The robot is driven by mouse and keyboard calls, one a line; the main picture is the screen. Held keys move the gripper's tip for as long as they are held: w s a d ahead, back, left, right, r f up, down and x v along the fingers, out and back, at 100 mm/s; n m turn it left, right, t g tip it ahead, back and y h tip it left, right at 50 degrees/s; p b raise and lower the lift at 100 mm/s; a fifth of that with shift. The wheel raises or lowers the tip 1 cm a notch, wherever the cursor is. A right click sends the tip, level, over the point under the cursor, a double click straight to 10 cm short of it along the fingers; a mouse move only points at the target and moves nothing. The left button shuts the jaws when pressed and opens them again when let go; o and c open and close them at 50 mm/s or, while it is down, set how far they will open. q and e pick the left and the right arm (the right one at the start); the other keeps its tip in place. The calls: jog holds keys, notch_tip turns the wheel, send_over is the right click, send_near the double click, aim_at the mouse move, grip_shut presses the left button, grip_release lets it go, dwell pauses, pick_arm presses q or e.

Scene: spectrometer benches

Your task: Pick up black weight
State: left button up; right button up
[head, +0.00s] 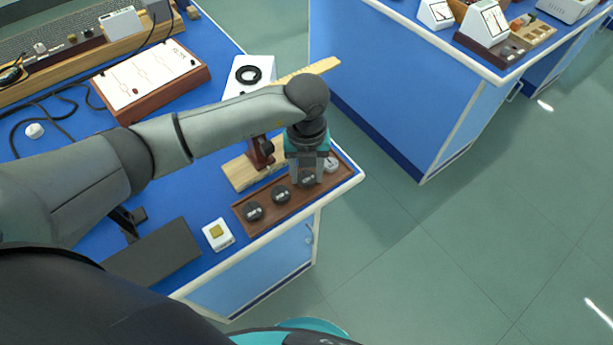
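A brown wooden tray (268,226) lies along the front right edge of the blue bench. Black weights stand in it in a row: one at the left (254,211), one in the middle (281,194) and one farther right (308,181). A silver-grey weight (331,164) sits at the tray's right end. My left gripper (306,178) points down over the right part of the tray, at the rightmost black weight. Its fingers partly hide that weight, and I cannot tell whether they grip it. My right gripper is not in view.
A wooden stand (245,172) with a ruler-like beam (318,70) is close behind my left arm. A white block with a yellow top (217,234) sits left of the tray. Open floor (400,260) lies to the right. A second bench (390,90) is beyond.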

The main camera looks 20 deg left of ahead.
pick_arm(q)
grip_shut()
jog(key=shift+r, duration=0.1)
dwell(0.3)
